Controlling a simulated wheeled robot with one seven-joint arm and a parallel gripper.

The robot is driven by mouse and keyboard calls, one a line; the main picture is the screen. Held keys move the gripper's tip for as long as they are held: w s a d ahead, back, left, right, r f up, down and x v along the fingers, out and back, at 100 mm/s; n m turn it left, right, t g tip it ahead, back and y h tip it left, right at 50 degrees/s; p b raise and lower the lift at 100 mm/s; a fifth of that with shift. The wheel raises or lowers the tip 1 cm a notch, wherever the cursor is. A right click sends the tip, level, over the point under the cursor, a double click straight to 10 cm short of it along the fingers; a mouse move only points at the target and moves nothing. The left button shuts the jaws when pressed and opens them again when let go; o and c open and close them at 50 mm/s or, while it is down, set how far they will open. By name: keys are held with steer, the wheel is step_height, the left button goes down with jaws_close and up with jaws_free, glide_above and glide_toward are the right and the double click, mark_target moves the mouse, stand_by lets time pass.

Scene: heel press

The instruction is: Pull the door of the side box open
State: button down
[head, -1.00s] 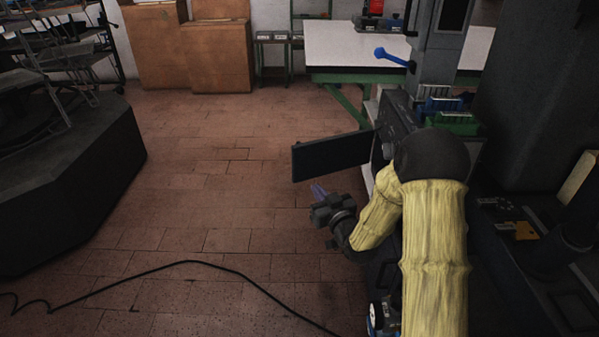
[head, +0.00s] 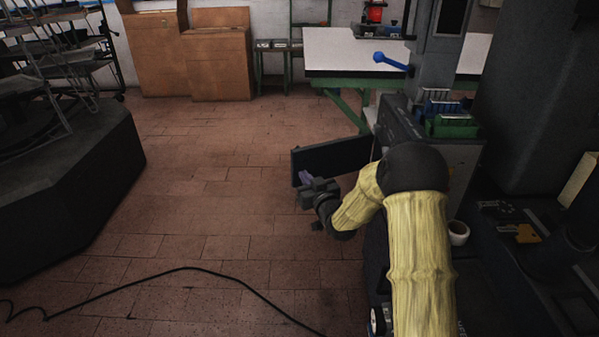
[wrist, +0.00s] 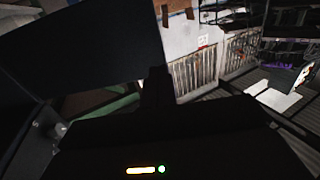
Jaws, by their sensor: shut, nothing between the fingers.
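The side box (head: 400,122) is a dark cabinet right of centre in the head view, partly hidden by my arm. Its door (head: 330,158) is a dark flat panel that stands swung out to the left from the box, well open. My gripper (head: 304,176) is shut and empty, at the near face of the door close to its free left end. Whether it touches the door I cannot tell. In the wrist view a large dark panel, seemingly the door (wrist: 90,50), fills the upper left. The fingertips are too dark to make out there.
A white-topped workbench (head: 345,50) with green legs stands behind the box. A blue-knobbed lever (head: 390,61) juts out above it. A dark octagonal base (head: 70,190) is at the left. A black cable (head: 190,268) crosses the floor.

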mark_target(295, 164)
steer(key=shift+b+x, duration=0.6)
steer(key=shift+x, duration=1.95)
steer(key=shift+w, duration=0.1)
